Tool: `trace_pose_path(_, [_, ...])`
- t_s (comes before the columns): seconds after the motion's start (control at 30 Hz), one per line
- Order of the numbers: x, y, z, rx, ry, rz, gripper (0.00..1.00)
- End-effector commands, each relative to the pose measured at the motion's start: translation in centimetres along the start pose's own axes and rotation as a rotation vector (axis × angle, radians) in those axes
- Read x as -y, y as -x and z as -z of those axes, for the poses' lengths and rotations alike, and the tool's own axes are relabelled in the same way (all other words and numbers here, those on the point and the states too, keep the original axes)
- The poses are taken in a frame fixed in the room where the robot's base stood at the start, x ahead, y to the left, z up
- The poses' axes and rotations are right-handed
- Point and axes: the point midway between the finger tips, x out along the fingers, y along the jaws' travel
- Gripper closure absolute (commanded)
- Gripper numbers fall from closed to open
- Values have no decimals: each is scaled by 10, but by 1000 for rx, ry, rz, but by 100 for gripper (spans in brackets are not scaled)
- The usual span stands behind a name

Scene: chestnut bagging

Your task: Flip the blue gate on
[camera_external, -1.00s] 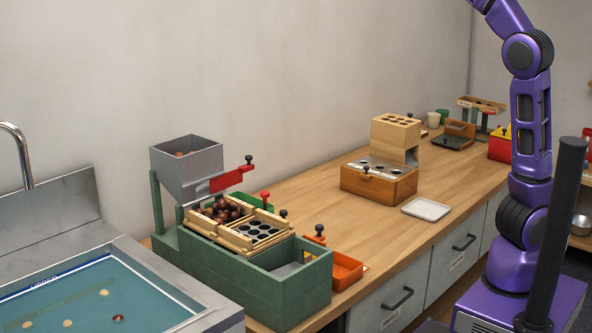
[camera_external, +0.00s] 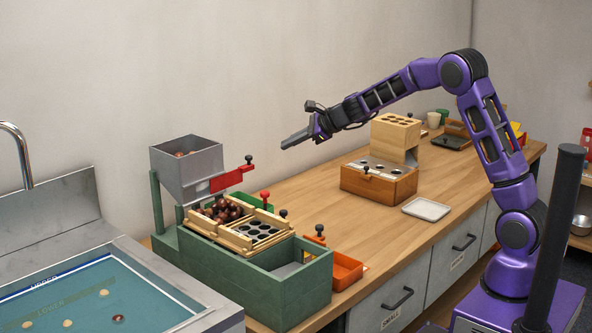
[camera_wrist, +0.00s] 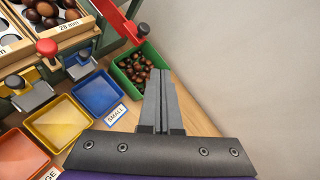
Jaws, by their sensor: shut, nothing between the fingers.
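The green sorting stand (camera_external: 270,293) stands at the counter's near end and carries a wooden sieve frame (camera_external: 237,240). In the wrist view, a blue tray (camera_wrist: 97,93) with a SMALL label lies beside a grey chute (camera_wrist: 80,66). My gripper (camera_external: 286,144) is shut and empty, in the air above the counter, right of the grey hopper (camera_external: 188,165). Its closed fingers (camera_wrist: 162,105) touch nothing.
A red hopper gate (camera_external: 228,180) with a black knob sticks out beside the sieve. A green box (camera_wrist: 148,55) of chestnuts, a yellow tray (camera_wrist: 58,120) and an orange tray (camera_external: 347,270) lie close by. A wooden block stand (camera_external: 378,182) stands farther right. The counter between is mostly clear.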

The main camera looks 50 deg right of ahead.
Motion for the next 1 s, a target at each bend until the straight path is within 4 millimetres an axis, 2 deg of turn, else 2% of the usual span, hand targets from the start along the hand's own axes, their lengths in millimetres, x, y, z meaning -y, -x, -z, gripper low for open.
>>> trace_pose_path(0.03, [-19, -8, 28, -7, -48, -60, 100])
trace_pose_path(0.13, [-58, -15, 62, 8, -131, -171, 100])
trace_pose_path(0.3, [-106, -15, 92, 52, -252, -305, 100])
trace_pose_path(0.4, [-123, -12, 98, 75, -296, -352, 100])
trace_pose_path(0.57, [-133, -10, 101, 93, -324, -380, 100])
trace_pose_path(0.87, [-133, -10, 101, 93, -325, -382, 100])
trace_pose_path(1.0, [-136, -17, 101, 92, -324, -383, 100])
